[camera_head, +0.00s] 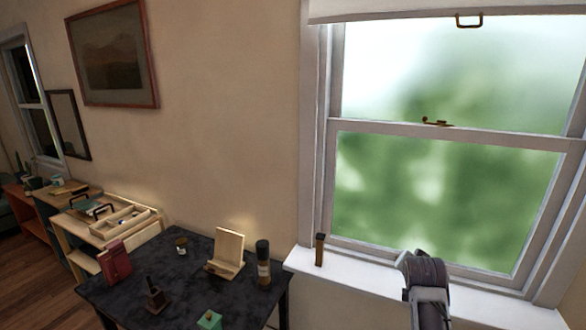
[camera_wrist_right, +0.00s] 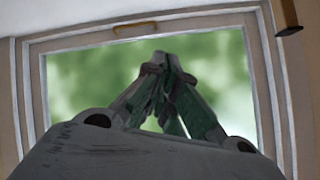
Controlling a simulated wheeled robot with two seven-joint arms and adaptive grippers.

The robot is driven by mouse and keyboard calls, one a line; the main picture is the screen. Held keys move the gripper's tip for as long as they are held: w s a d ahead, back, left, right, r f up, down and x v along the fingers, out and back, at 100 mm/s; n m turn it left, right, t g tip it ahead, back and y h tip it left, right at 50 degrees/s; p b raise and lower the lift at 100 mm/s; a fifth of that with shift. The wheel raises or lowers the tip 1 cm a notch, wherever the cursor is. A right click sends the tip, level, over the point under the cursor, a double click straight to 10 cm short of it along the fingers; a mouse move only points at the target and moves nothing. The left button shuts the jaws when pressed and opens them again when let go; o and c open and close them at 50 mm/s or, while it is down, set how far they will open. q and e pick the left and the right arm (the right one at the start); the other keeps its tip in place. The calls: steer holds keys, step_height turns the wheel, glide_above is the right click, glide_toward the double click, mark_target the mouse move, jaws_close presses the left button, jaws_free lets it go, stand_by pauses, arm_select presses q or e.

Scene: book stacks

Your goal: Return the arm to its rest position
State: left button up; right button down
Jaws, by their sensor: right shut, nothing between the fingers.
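My right arm (camera_head: 428,290) rises from the bottom edge of the head view, in front of the white window sill. The head view does not clearly show its fingers. In the right wrist view my right gripper (camera_wrist_right: 163,58) is shut, its fingertips together with nothing between them. Behind the fingers is the blurred green pane of the window (camera_wrist_right: 85,72). The fingers appear clear of the frame around it. My left gripper is in neither view.
The sill (camera_head: 350,274) bears a small brown post (camera_head: 319,249). The sash has a metal handle (camera_wrist_right: 134,28).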

steer(key=s+a+f+n+g+y, duration=0.15)
steer(key=s+a+f+n, duration=0.35)
steer(key=s, duration=0.6)
steer(key=s+a+f+n+g+y, duration=0.1)
steer(key=s+a+f+n+g, duration=0.15)
steer(key=s+f, duration=0.55)
steer(key=s+a+f+n+g+y, duration=0.2)
steer(key=s+a+f+n+g, duration=0.15)
steer(key=s, duration=0.95)
step_height(320, 180, down, 34)
steer(key=s, duration=0.3)
steer(key=s+d+f+g+b, duration=0.1)
steer(key=s+d+f, duration=0.2)
steer(key=s+f, duration=1.7)
steer(key=shift+s+f+n+g, duration=0.2)
steer(key=shift+s+n+g, duration=0.15)
steer(key=shift+s, duration=0.7)
